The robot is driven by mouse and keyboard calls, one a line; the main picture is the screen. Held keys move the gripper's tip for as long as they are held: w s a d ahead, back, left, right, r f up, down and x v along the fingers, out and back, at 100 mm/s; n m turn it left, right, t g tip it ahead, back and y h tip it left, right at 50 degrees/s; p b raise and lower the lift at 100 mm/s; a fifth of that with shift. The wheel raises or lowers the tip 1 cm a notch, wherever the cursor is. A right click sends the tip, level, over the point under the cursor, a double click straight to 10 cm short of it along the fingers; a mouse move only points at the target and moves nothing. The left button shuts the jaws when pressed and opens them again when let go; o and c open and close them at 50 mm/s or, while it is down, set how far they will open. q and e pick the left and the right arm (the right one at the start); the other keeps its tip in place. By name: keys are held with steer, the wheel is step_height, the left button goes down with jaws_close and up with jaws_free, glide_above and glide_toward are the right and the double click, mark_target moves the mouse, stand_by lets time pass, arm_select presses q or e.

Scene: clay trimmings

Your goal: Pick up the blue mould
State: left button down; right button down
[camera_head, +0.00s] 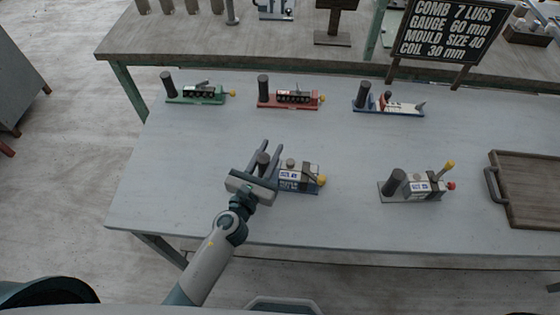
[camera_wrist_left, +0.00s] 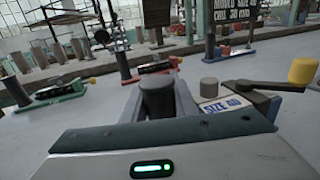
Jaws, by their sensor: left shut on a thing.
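A blue-based mould (camera_head: 298,180) with a dark upright post, a grey block, a yellow knob and a white label sits on the table in front of my left gripper (camera_head: 271,152). Its label (camera_wrist_left: 226,105) reads SIZE 40 in the left wrist view. My left gripper is shut on its dark post (camera_wrist_left: 158,98), one finger on each side. I cannot tell any gap between its base and the table. A second mould with a blue base (camera_head: 392,108) stands in the back row at the right. My right gripper is not in view.
A green tool (camera_head: 197,97) and a red tool (camera_head: 290,102) stand in the back row. A grey mould (camera_head: 412,188) stands to the right, then a wooden tray (camera_head: 530,190). A black sign (camera_head: 443,30) reads MOULD SIZE 40. The table's left part is clear.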

arm_select(q)
steer(key=shift+r+p, duration=0.55)
steer(key=shift+r, duration=0.3)
steer(key=s+d+r+p, duration=0.2)
steer(key=s+d+r, duration=0.2)
steer(key=d+r, duration=0.5)
steer(key=shift+s+d+r, duration=0.25)
steer(key=shift+s+d, duration=0.15)
steer(key=shift+d, duration=0.5)
steer(key=shift+a+f, duration=0.1)
steer(key=b, duration=0.2)
glide_above(289, 163)
steer(key=shift+f, duration=2.35)
steer(key=shift+w+a+f+b, duration=0.4)
steer(key=shift+a+f+b, duration=0.2)
steer(key=shift+a+f, duration=0.25)
steer(key=shift+w+a+f+b, duration=0.35)
steer(key=shift+a+f+b, duration=0.25)
steer(key=shift+a+f, duration=0.3)
steer(key=shift+w+a+f+b, duration=0.4)
steer(key=shift+a+f+b, duration=0.25)
steer(key=shift+a, duration=0.35)
steer(key=shift+f, duration=0.2)
